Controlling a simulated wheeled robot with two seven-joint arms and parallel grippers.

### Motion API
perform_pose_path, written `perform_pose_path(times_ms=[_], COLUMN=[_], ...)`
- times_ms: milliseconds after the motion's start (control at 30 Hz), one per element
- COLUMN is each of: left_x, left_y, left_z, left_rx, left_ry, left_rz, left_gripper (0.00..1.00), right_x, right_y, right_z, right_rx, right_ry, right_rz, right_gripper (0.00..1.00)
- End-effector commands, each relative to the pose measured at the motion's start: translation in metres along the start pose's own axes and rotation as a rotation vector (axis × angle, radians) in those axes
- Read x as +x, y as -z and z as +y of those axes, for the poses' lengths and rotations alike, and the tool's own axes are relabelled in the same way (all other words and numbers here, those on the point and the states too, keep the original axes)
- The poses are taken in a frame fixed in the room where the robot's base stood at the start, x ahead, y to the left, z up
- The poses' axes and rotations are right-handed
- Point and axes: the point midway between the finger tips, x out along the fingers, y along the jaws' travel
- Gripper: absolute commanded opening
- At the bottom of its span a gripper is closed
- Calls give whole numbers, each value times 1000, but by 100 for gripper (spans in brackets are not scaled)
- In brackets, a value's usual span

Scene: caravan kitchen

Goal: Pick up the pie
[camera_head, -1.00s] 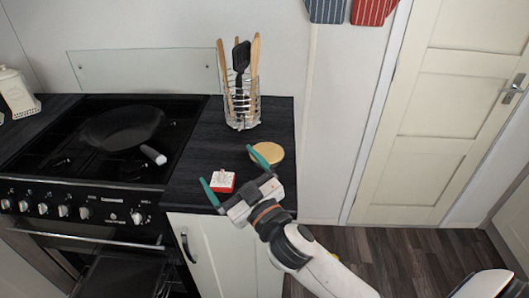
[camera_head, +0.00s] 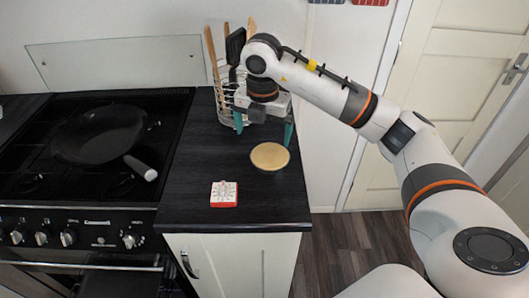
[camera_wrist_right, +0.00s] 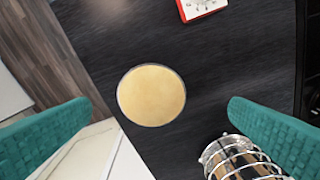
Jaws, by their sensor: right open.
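The pie (camera_head: 270,156) is a round, flat, golden disc lying on the dark worktop near its right edge. In the right wrist view the pie (camera_wrist_right: 151,95) shows whole, ahead of and between the two fingers. My right gripper (camera_head: 263,130) is open and empty, pointing down above the worktop behind the pie, in front of the utensil holder. Its teal fingers (camera_wrist_right: 150,135) stand wide apart in the wrist view, and neither touches the pie. My left gripper is not in view.
A wire utensil holder (camera_head: 226,104) with wooden and black utensils stands close behind my right gripper. A red and white timer-like box (camera_head: 224,194) lies left of and nearer than the pie. A black pan (camera_head: 105,135) sits on the stove at left.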

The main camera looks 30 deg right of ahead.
Motion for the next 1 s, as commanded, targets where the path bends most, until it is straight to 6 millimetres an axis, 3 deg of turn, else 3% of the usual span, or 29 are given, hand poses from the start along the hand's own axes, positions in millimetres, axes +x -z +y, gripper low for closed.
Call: perform_pose_path(times_ms=[67, 200, 400, 667, 1000], left_x=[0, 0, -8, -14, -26], left_y=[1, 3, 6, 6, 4], left_z=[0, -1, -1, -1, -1], left_rx=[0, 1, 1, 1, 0], left_ry=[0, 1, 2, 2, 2], left_rz=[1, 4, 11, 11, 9], left_gripper=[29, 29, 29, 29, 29], right_x=[-2, 18, 48, 69, 112], right_y=[10, 14, 15, 16, 21], right_z=[8, 13, 14, 14, 13], right_rx=[38, 53, 50, 47, 47], right_ry=[-37, -58, -53, -52, -50], right_rz=[32, 42, 42, 40, 42], right_gripper=[100, 100, 100, 100, 100])
